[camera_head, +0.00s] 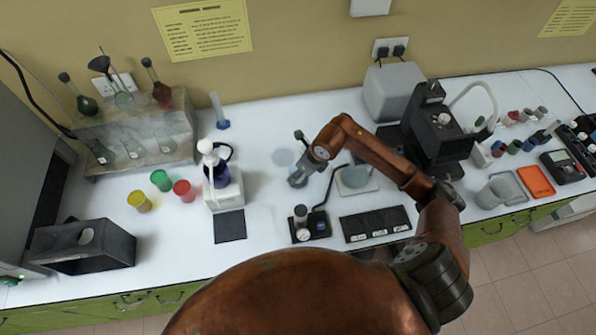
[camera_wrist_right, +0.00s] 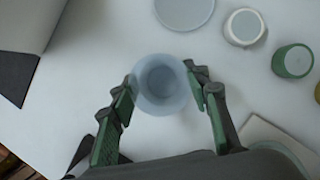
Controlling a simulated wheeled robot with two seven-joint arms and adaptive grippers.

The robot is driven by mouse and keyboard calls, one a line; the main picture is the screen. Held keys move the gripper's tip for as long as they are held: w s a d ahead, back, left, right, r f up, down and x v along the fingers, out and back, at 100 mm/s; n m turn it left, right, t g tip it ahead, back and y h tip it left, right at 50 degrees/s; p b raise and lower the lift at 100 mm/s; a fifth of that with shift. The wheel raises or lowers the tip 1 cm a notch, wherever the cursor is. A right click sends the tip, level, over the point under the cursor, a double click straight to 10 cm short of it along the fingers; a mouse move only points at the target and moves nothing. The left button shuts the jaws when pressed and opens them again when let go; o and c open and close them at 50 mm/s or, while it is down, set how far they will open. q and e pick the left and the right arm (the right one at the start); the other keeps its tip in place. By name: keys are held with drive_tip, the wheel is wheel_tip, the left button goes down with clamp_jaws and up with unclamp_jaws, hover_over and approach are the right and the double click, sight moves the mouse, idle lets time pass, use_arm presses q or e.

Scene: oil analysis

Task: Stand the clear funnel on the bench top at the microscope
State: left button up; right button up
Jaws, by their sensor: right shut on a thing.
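My right gripper (camera_head: 300,171) is over the bench left of centre. In the wrist view the right gripper (camera_wrist_right: 165,92) has its fingers on either side of a translucent bluish round piece, the clear funnel (camera_wrist_right: 160,82), and is shut on it. The funnel is seen from above, so its lower end and its gap to the bench are hidden. In the head view the funnel (camera_head: 298,179) is a small pale shape below the fingers. A tall black instrument (camera_head: 437,130) at the right may be the microscope; I cannot tell for sure. My left gripper is not in view.
A pale disc (camera_head: 283,157) lies close by. A white apparatus (camera_head: 222,185) and black mat (camera_head: 230,226) are left, a hotplate (camera_head: 355,181) right. A green jar (camera_wrist_right: 292,61) shows in the wrist view.

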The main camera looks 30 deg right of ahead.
drive_tip(key=o, duration=1.2)
drive_tip(key=shift+c, duration=0.2)
drive_tip(key=v, duration=1.2)
drive_tip(key=shift+r, duration=0.1)
